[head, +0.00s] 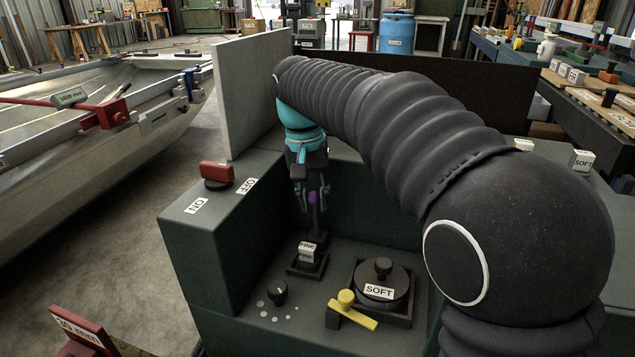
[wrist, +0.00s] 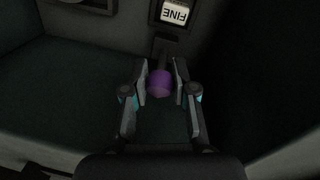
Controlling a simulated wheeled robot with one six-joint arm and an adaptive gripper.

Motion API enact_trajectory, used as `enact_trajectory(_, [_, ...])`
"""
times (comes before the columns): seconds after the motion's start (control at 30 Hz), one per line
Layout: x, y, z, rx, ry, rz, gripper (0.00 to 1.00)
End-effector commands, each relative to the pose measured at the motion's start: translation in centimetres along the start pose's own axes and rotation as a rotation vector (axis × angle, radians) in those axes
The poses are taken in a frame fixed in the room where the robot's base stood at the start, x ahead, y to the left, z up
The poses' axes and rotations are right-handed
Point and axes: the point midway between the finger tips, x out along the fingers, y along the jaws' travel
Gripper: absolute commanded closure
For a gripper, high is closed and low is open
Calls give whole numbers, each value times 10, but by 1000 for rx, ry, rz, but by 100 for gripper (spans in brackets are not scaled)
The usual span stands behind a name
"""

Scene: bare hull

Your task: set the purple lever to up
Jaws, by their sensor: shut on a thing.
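The purple lever (wrist: 160,82) has a round purple knob, seen between my gripper's fingers in the wrist view. In the head view the purple knob (head: 313,197) shows partly, at the back of the recessed panel behind the FINE block. My gripper (head: 312,200) points down there and is shut on the knob, one finger on each side; it also shows in the wrist view (wrist: 161,80). The lever's dark stem and base are mostly hidden by the knob and fingers, so I cannot tell its exact position.
A block marked FINE (head: 307,252) stands just in front of the lever. A dark knob (head: 277,291), a yellow lever (head: 350,311) and a round lid marked SOFT (head: 381,290) share the panel. A red switch handle (head: 217,172) sits on the left ledge. Walls enclose the recess behind and left.

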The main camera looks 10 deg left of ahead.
Motion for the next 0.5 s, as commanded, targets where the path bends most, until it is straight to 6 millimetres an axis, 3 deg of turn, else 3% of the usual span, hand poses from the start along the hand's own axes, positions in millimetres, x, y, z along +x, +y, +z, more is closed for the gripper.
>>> enact_trajectory(0.5, [-1,8,-23,-12,-182,-56,100])
